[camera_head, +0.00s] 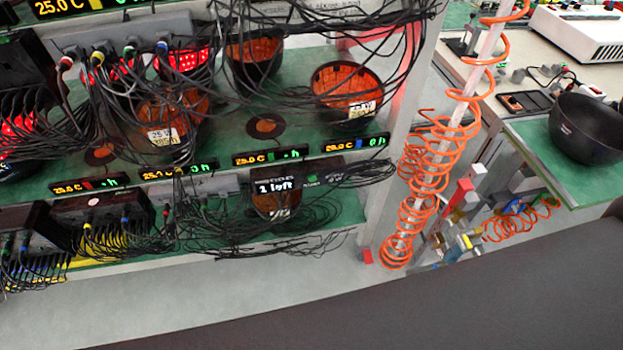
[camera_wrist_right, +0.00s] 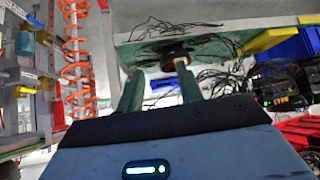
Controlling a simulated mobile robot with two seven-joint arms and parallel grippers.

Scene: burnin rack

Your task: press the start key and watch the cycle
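The burn-in rack (camera_head: 375,215) fills the left and middle of the head view. Its shelf fronts carry small displays, one reading 25.0 C (camera_head: 257,159) with a green mark beside it. A dark unit labelled "1 left" (camera_head: 274,187) sits on the lower shelf, with a small green spot (camera_head: 311,180) to its right. I cannot tell which part is the start key. My right gripper (camera_wrist_right: 158,82) shows in the right wrist view with its two fingers apart and nothing clearly between them. A dark round object (camera_wrist_right: 176,58) is beyond the fingertips. My left gripper is not in view.
Black cables (camera_head: 330,215) hang across the shelves. A coiled orange hose (camera_head: 405,200) hangs by the rack's right post. A bench with a black bowl (camera_head: 588,128) stands at the right. The grey floor (camera_head: 180,300) below the rack is clear.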

